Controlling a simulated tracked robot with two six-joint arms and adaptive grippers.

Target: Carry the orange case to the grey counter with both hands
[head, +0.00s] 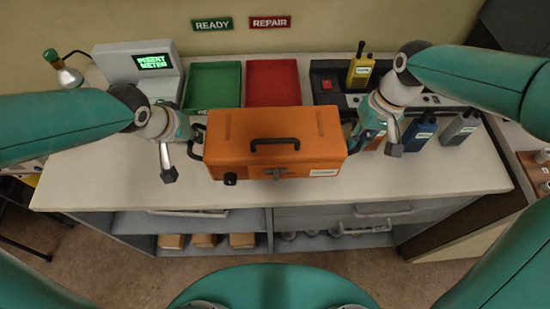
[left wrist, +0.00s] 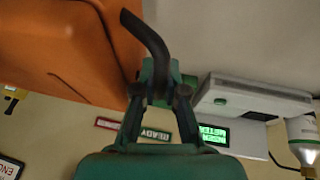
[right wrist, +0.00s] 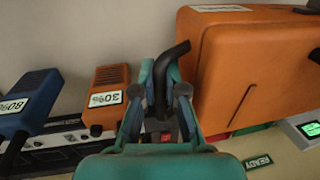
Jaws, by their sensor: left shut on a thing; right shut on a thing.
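The orange case (head: 275,135) is in the middle of the head view, over the pale grey counter (head: 450,178); I cannot tell whether it touches the top. It has a black top handle (head: 275,142) and a black handle at each end. My left gripper (head: 192,134) is shut on the left end handle (left wrist: 148,40). My right gripper (head: 362,136) is shut on the right end handle (right wrist: 172,62). The case looks level in the head view. Its side fills the upper left of the left wrist view (left wrist: 60,45) and the upper right of the right wrist view (right wrist: 255,70).
A green tray (head: 212,66) and a red tray (head: 273,64) lie behind the case. A meter (head: 135,75) stands at the back left. A yellow radio (head: 361,68) is at the back right, with blue (head: 419,131) and grey (head: 462,127) radios at the right. The front counter strip is clear.

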